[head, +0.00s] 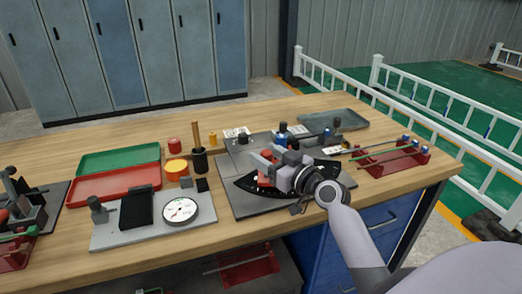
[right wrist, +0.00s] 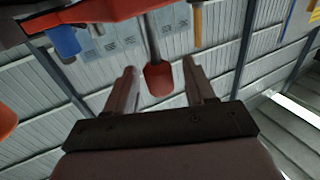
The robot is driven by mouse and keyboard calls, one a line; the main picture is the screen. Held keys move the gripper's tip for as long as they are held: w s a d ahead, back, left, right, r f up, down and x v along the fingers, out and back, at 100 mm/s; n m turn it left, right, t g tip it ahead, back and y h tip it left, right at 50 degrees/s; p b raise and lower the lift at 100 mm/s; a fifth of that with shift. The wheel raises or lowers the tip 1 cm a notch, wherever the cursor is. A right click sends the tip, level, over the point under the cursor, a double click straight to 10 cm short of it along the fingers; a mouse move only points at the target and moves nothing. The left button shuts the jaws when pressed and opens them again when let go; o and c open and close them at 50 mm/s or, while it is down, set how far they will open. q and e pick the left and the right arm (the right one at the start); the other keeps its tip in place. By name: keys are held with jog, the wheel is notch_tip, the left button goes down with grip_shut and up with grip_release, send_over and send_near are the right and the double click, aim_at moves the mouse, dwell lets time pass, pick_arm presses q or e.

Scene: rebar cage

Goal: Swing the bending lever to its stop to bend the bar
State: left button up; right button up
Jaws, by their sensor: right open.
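The bending fixture stands on a grey base plate (head: 234,163), with a black curved scale plate (head: 250,186) on it. My right gripper (head: 264,160) is over the fixture and hides much of it. In the right wrist view, a red grip on a grey rod (right wrist: 158,78), seemingly the bending lever's handle, lies between the two fingers of my right gripper (right wrist: 160,85). The fingers are apart, with a visible gap on each side of the grip. The bar in the bender cannot be made out. My left gripper is not in view.
A dial gauge (head: 180,210) on a grey plate lies left of the bender. Red (head: 112,182) and green (head: 118,158) trays lie behind it. A red rack (head: 400,163) holding bars stands at right.

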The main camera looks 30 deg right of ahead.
jog(key=shift+w+a, duration=0.2)
jog(key=shift+w, duration=0.85)
grip_shut()
jog(key=s+n+y+b, duration=0.1)
jog(key=b, duration=0.2)
jog(key=d+n+y+b, duration=0.1)
jog(key=b, duration=0.2)
jog(key=shift+s+d+f+g+y+b, duration=0.2)
jog(key=shift+s+d+g+y+b, duration=0.1)
jog(key=shift+s+y, duration=0.1)
jog(key=y+b, duration=0.1)
jog(key=b, duration=0.2)
jog(key=shift+s+d+n+g, duration=0.3)
jog(key=shift+s+d+n, duration=0.05)
jog(key=shift+n, duration=0.05)
jog(key=d+n+y+b, duration=0.1)
jog(key=b, duration=0.2)
jog(key=shift+s+g+y, duration=0.4)
jog(key=shift+s+d+n+y+b, duration=0.3)
jog(key=shift+y+b, duration=0.1)
jog(key=shift+b, duration=0.85)
jog(key=shift+s+d+r+n+g+y+b, duration=0.15)
jog(key=shift+d+r+n+g+y+b, duration=0.2)
jog(key=shift+b, duration=0.4)
jog(key=shift+a, duration=0.1)
